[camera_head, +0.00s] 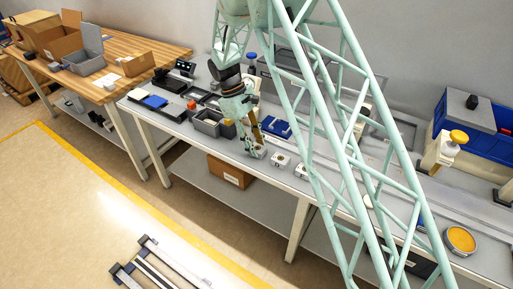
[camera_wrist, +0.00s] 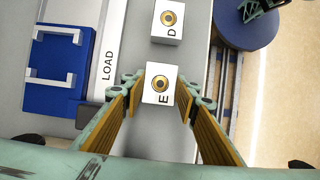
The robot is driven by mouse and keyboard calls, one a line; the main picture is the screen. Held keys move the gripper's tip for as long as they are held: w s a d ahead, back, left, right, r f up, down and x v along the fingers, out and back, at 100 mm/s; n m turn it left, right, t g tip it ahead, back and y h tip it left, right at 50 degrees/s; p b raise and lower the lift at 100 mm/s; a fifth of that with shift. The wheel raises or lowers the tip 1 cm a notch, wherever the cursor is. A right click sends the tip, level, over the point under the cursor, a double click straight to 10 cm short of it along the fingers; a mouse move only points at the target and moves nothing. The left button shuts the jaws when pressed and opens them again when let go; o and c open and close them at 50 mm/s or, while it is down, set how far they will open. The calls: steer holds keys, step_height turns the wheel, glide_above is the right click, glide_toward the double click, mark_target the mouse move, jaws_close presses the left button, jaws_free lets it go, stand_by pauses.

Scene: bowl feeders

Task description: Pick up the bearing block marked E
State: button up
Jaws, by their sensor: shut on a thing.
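The bearing block marked E (camera_wrist: 160,95) is a white block with a brass-coloured ring around a dark hole, and its letter E shows in the wrist view. My gripper (camera_wrist: 160,87) has its two wooden-faced fingers on either side of this block and is shut on it. In the head view my gripper (camera_head: 257,152) is low at the front of the grey bench; the block there is small and partly hidden by the fingers. I cannot tell whether the block touches the bench. A similar block marked D (camera_wrist: 168,22) stands beyond it in the wrist view, apart from my fingers.
A blue fixture (camera_wrist: 50,99) with pale handles lies left of a strip lettered LOAD (camera_wrist: 108,65). A round dark blue disc (camera_wrist: 246,18) is at the upper right. In the head view, a grey bin (camera_head: 207,124) stands left of my gripper, and more white blocks (camera_head: 280,160) stand right.

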mark_target(260, 149)
steer(key=shift+r, duration=0.15)
steer(key=shift+r+p, duration=0.4)
steer(key=shift+r, duration=1.05)
steer(key=shift+s+r, duration=0.1)
steer(key=shift+r, duration=0.1)
steer(key=s+d, duration=0.3)
steer(key=s, duration=0.4)
steer(key=s+d+r+p, duration=0.1)
steer(key=s+d, duration=0.2)
steer(key=s, duration=0.4)
steer(key=shift+s+d+r, duration=0.15)
steer(key=shift+s+d, duration=0.05)
steer(key=shift+w+d+r+p, duration=0.1)
steer(key=shift+p, duration=0.25)
